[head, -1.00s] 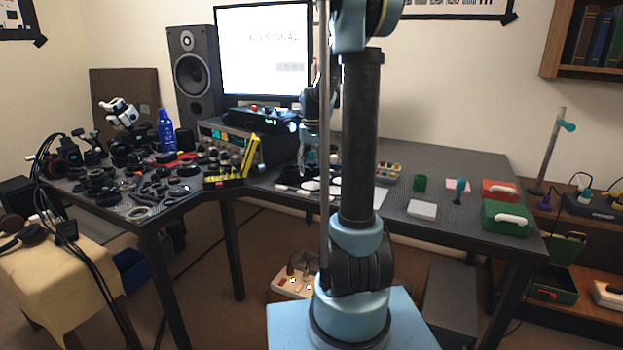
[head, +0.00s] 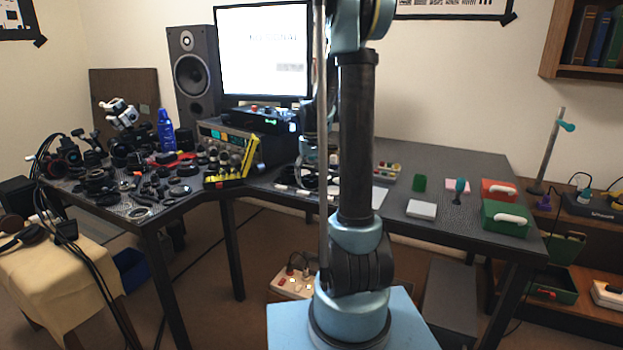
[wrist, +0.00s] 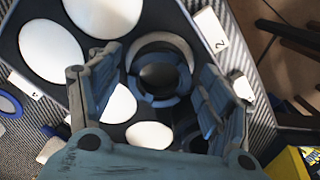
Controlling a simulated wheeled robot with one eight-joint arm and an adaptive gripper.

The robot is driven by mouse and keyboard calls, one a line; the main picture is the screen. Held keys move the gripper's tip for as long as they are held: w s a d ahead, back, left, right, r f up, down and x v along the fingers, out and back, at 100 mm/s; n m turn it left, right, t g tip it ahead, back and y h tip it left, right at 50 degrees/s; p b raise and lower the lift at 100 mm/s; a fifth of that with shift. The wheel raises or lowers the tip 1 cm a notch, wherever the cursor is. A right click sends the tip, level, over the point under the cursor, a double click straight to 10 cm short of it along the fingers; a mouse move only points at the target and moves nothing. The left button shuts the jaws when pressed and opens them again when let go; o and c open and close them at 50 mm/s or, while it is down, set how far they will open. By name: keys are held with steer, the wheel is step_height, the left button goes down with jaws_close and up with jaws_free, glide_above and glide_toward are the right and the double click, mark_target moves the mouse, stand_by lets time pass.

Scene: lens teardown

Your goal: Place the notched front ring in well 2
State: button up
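In the wrist view, my gripper (wrist: 160,85) has its two fingers on either side of a dark blue-black ring (wrist: 158,99), which I take to be the notched front ring. The ring is over the dark tray (wrist: 63,60), near the label 2 (wrist: 210,29). A white crescent of well 2 (wrist: 168,40) shows past the ring's far edge. I cannot tell whether the ring touches the well floor. The notch cannot be made out. In the head view my arm hides much of the tray area.
Other white round wells (wrist: 50,50) lie to the left, with another label (wrist: 25,85) at the tray's left edge. A yellow object (wrist: 288,165) is at lower right. In the head view, a white box (head: 421,209) and green case (head: 505,218) stand to the right.

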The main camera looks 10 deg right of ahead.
step_height(320, 180, up, 12)
steer(key=s+f+t, duration=0.1)
steer(key=s+f, duration=0.1)
steer(key=s, duration=1.6)
steer(key=s+f+t, duration=0.1)
steer(key=s+f, duration=1.1)
steer(key=s, duration=0.4)
steer(key=shift+s+f, duration=0.3)
